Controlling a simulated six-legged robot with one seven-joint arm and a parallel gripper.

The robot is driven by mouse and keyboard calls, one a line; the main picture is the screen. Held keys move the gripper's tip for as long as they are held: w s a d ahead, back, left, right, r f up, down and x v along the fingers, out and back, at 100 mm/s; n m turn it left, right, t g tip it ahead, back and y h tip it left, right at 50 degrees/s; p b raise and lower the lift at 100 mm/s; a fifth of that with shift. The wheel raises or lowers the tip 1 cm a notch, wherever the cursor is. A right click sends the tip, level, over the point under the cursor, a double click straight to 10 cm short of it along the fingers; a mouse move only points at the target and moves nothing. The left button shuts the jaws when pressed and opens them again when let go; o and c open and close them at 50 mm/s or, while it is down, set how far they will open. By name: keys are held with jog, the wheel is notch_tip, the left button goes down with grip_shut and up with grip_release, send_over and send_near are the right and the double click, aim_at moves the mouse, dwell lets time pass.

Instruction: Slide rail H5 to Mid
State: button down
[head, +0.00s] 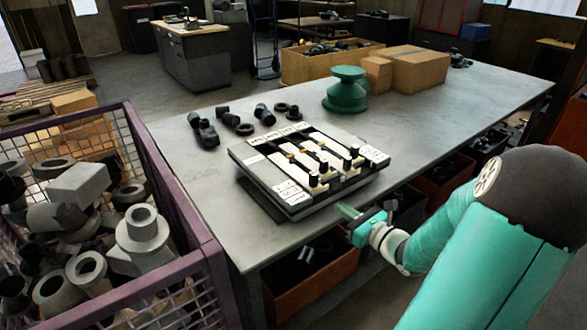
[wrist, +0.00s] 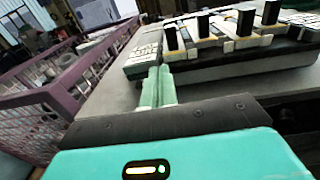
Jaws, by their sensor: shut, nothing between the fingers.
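A grey slide-rail board (head: 306,165) lies on the metal workbench near its front edge. It carries several pale rails with black upright knobs, and white label plates at its ends. The lettering is too small to read, so I cannot tell which rail is H5 or where Mid is. The board also shows in the wrist view (wrist: 220,68), with a black knob (wrist: 171,38) on its nearest visible rail at left. My gripper (head: 344,211) is shut and empty, beside the board's front right side and apart from the knobs. Its green fingers (wrist: 158,86) point toward the board's labelled left end.
Black fittings (head: 208,132) lie behind the board, with a green spool-shaped part (head: 346,92) and cardboard boxes (head: 418,68) farther back. A purple mesh crate (head: 172,183) of metal parts stands at left. The bench right of the board is clear.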

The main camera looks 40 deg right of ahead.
jog(key=a+r+n+g+y, duration=0.2)
jog(key=a+n+g+y, duration=0.4)
jog(key=a+n+g, duration=1.15)
jog(key=s+a+r+n+t+h, duration=0.2)
jog(key=s+a+r+n+h, duration=0.1)
jog(key=a+n, duration=0.4)
jog(key=s+a+r+n+t+h, duration=0.3)
jog(key=s+a+r+n+h, duration=0.1)
jog(key=n, duration=0.6)
jog(key=s+a+r, duration=0.1)
jog(key=s+a, duration=0.1)
jog(key=shift+s+a, duration=0.35)
jog(key=c, duration=2.1)
grip_release()
jog(key=shift+r+n+h, duration=0.25)
jog(key=shift+r+h, duration=0.05)
jog(key=o, duration=0.7)
jog(key=shift+s+d+r, duration=0.1)
jog(key=shift+r, duration=0.05)
